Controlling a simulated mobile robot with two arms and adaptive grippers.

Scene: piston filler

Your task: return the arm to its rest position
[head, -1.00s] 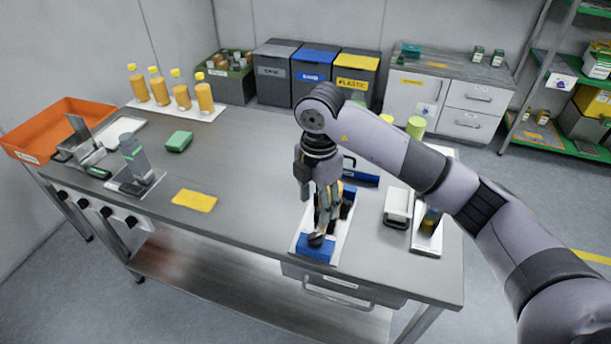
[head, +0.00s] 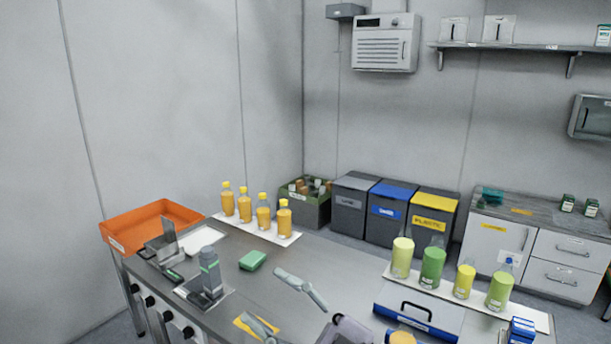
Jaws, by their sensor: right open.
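My right gripper (head: 281,308) is at the bottom edge of the head view, over the front middle of the steel table (head: 330,262). Its two grey fingers are spread apart with nothing between them. Only the fingers and a bit of the gripper body show; the rest of the arm is cut off by the frame's lower edge. One finger partly covers the yellow cloth (head: 241,325). My left gripper is not in view.
A green sponge (head: 252,260) and a grey device (head: 209,272) are left of the gripper. Orange bottles (head: 263,213) and green-yellow bottles (head: 432,267) stand behind. An orange tray (head: 150,226) is at left.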

